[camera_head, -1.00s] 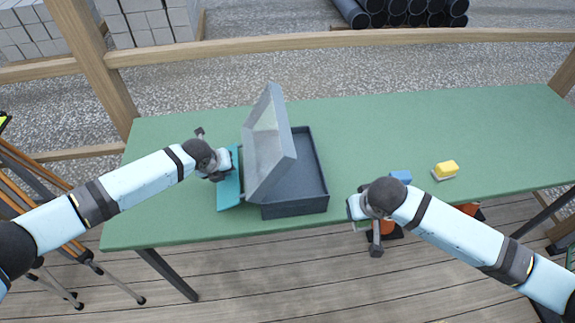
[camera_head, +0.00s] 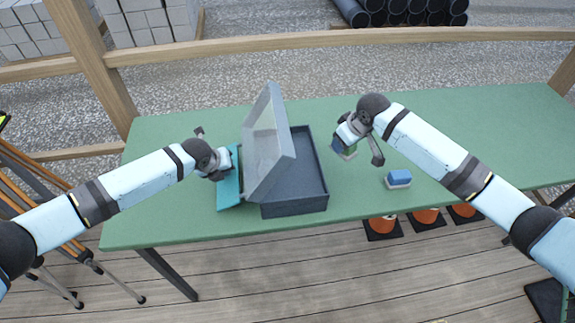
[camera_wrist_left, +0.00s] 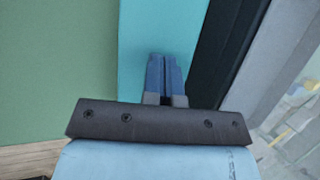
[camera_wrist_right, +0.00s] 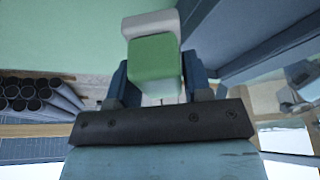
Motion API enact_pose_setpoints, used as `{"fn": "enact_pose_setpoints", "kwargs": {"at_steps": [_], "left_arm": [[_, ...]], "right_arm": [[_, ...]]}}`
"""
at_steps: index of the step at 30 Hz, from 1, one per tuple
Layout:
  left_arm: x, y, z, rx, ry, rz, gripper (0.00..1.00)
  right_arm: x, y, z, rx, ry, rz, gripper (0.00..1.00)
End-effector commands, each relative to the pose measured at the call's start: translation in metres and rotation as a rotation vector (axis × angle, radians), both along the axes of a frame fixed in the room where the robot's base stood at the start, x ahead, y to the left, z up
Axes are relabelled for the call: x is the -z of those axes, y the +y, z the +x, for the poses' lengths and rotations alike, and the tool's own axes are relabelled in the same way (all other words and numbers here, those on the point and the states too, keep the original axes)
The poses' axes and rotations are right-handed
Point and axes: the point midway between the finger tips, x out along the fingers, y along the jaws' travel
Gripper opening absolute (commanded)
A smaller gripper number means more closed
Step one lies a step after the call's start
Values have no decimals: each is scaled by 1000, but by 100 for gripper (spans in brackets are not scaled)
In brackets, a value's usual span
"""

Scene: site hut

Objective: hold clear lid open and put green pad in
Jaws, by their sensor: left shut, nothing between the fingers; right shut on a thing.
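The dark blue-grey box (camera_head: 293,197) stands on the green table. Its clear lid (camera_head: 272,150) stands steeply open, tilted at the box's left side. A teal panel (camera_head: 229,194) sits just left of the lid. My left gripper (camera_head: 222,168) is shut and empty at this panel; its closed fingers (camera_wrist_left: 166,78) show against the teal in the left wrist view. My right gripper (camera_head: 343,146) is shut on the green pad (camera_wrist_right: 153,62), which has a white layer. It holds the pad right of the box; the box wall (camera_wrist_right: 255,45) is at upper right in the right wrist view.
A blue pad with a white base (camera_head: 398,178) lies on the table (camera_head: 470,130) right of the box. Orange cones (camera_head: 382,226) stand below the front edge. A wooden rail (camera_head: 330,39) runs behind the table. The table's back right is clear.

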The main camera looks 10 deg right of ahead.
Motion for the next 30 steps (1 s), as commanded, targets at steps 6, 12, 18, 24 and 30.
{"fn": "enact_pose_setpoints", "kwargs": {"at_steps": [6,12,18,24,30], "left_arm": [[0,0,0,0,0,0,0],[0,0,0,0,0,0,0],[0,0,0,0,0,0,0],[0,0,0,0,0,0,0],[0,0,0,0,0,0,0]], "right_arm": [[6,43,-2,-4,2,3,25],[13,88,-2,-3,2,4,25],[19,130,-2,-2,2,4,25],[50,130,-2,2,4,0,25],[64,130,-2,2,2,1,25]]}}
